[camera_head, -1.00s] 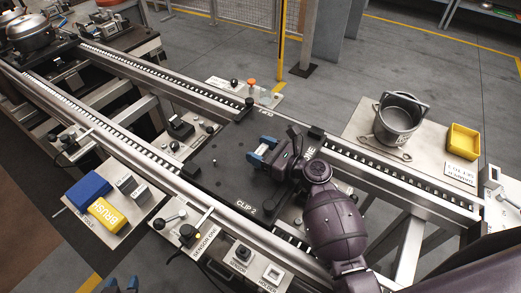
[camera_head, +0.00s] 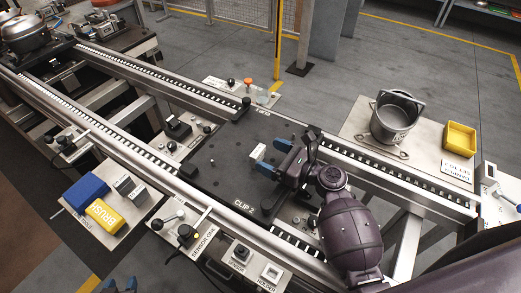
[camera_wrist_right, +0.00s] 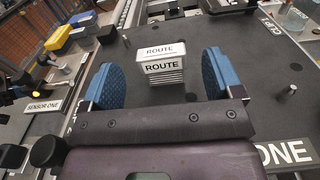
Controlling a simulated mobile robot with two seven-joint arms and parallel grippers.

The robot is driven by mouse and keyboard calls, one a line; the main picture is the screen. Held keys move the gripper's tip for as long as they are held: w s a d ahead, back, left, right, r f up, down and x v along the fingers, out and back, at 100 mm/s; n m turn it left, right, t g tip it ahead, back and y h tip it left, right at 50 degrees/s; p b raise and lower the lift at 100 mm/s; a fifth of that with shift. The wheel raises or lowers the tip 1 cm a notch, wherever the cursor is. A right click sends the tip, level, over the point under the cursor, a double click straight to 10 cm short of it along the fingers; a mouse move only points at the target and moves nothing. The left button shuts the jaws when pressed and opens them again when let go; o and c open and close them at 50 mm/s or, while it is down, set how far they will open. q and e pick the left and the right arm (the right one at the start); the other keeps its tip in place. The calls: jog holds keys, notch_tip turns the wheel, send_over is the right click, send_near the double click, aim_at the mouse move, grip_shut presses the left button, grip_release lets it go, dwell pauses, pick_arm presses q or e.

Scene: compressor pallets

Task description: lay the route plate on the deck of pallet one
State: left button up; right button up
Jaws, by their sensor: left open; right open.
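The white route plate (camera_head: 258,152) rests on the dark deck of pallet one (camera_head: 222,178). In the right wrist view the plate (camera_wrist_right: 163,62) shows the word ROUTE on its top and front faces. My right gripper (camera_head: 276,158) is open, its blue fingers on the near side of the plate. In the wrist view the fingers (camera_wrist_right: 163,82) stand wide to the left and right of the plate, with gaps on both sides. My left gripper (camera_head: 120,284) is open and empty at the bottom edge of the head view, far from the pallet.
Short pins stand up from the deck. A pot (camera_head: 393,118) and a yellow bin (camera_head: 460,138) are at the right.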

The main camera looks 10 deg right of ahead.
jog(key=v, duration=0.7)
jog(key=shift+s+d, duration=0.2)
jog(key=shift+s, duration=0.05)
